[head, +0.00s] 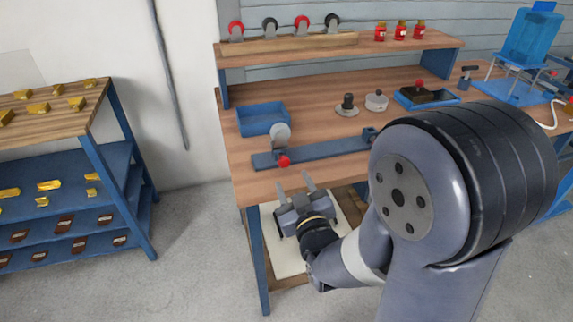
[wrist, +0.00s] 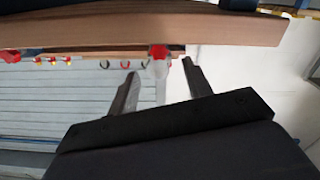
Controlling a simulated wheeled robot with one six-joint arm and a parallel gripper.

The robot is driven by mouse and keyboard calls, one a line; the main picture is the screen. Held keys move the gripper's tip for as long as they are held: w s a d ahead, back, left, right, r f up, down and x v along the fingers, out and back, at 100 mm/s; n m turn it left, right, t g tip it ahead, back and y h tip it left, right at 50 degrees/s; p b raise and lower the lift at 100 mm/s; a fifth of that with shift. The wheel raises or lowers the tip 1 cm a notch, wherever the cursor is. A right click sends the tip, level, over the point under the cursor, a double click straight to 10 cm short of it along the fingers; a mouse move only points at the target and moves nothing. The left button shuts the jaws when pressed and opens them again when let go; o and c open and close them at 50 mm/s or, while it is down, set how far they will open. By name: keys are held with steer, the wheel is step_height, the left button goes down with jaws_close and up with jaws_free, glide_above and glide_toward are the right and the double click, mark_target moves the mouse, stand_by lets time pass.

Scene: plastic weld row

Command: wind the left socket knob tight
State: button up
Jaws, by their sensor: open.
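The left socket knob (head: 283,161) is red and sits on the front side of the long blue bar (head: 325,150), near its left end. A round grey disc (head: 280,132) stands upright just behind it. My gripper (head: 294,180) is open and empty, in front of the bench edge, with its fingers pointing toward the knob and apart from it. In the wrist view the red knob (wrist: 158,51) shows beyond and between the two open fingertips (wrist: 160,72), with the pale disc (wrist: 157,70) close to it. My arm partly hides the right end of the bar.
A blue tray (head: 262,119) lies behind the bar. A dark-knobbed fixture (head: 347,107) and a grey round part (head: 376,101) stand right of it. A shelf (head: 340,45) holds wheels and red jars. Open floor (head: 190,230) lies left of the bench.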

mark_target(285, 163)
steer(key=x, duration=0.6)
steer(key=shift+w, duration=0.15)
steer(key=c, duration=1)
steer(key=m+b, duration=0.2)
steer(key=shift+f+b, duration=0.3)
steer(key=shift+b, duration=0.1)
steer(key=shift+m+b, duration=0.9)
steer(key=shift+r+m, duration=0.25)
steer(key=shift+m, duration=0.25)
